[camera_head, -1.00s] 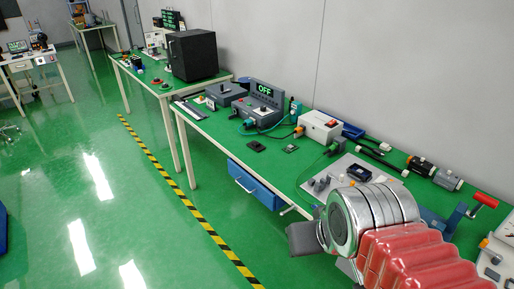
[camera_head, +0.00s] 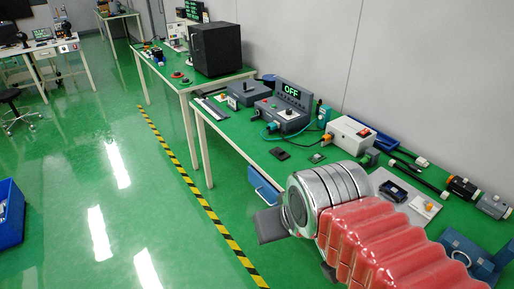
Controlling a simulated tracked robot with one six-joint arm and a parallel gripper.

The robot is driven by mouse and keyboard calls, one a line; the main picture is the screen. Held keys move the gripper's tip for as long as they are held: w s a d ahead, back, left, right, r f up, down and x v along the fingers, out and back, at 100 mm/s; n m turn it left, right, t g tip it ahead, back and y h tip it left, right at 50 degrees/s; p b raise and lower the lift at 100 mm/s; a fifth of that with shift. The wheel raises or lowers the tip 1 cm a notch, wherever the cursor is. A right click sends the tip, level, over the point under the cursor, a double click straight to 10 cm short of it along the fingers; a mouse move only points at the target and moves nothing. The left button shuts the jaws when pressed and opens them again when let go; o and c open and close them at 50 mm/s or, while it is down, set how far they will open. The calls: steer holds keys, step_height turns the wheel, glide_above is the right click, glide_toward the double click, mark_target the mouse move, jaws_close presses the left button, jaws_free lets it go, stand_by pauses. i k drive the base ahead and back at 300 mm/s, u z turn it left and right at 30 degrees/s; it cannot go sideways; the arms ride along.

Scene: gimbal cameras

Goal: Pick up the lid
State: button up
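My gripper (camera_head: 270,225) shows at the lower middle as a dark grey finger part beyond a silver wrist and my red ribbed arm sleeve. It appears in front of the near workbench's front edge. The wrist hides most of the gripper, so I cannot tell whether it is open or holds anything. A small flat black piece (camera_head: 279,153) lies on the green bench top (camera_head: 236,137), apart from my gripper. It may be the lid, but I cannot tell. A smaller dark piece (camera_head: 317,157) lies to its right.
A black cabinet (camera_head: 217,48) stands on the farther bench. A blue bin (camera_head: 9,214) is at the left. The green floor between is clear.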

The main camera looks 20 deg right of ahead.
mark_target(279, 153)
steer(key=u, duration=0.3)
steer(key=i, duration=2.1)
steer(key=z, duration=0.5)
